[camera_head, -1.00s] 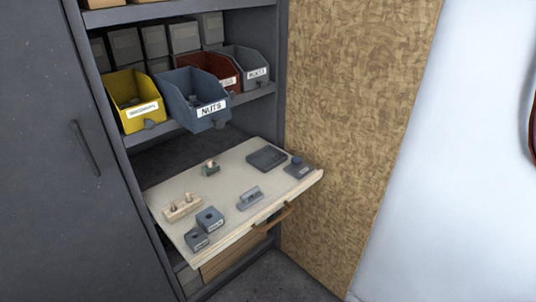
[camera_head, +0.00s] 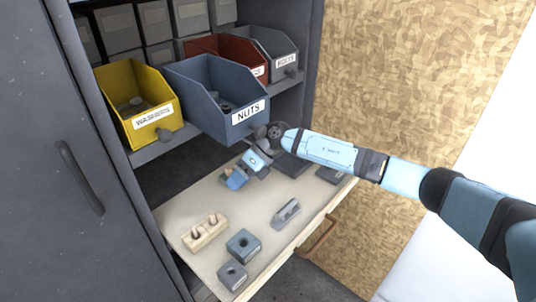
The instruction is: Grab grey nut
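The blue-grey bin labelled NUTS (camera_head: 190,113) juts forward from the shelf, with small dark grey pieces (camera_head: 226,106) inside that are too small to make out as nuts. My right gripper (camera_head: 234,181) reaches in from the right, in front of and below this bin, over the back of the pull-out board (camera_head: 190,205). Its fingers point down to the left, beside a small greenish block that they partly hide. I cannot tell whether the fingers are apart or touch it. My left gripper is not in view.
A yellow washers bin (camera_head: 116,110), a red bin (camera_head: 228,47) and a grey bin (camera_head: 282,50) share the shelf. The board carries a wooden holder (camera_head: 205,232), grey blocks (camera_head: 243,244) and a grey bracket (camera_head: 286,213). A cabinet door (camera_head: 60,130) stands left, a wooden panel (camera_head: 400,80) right.

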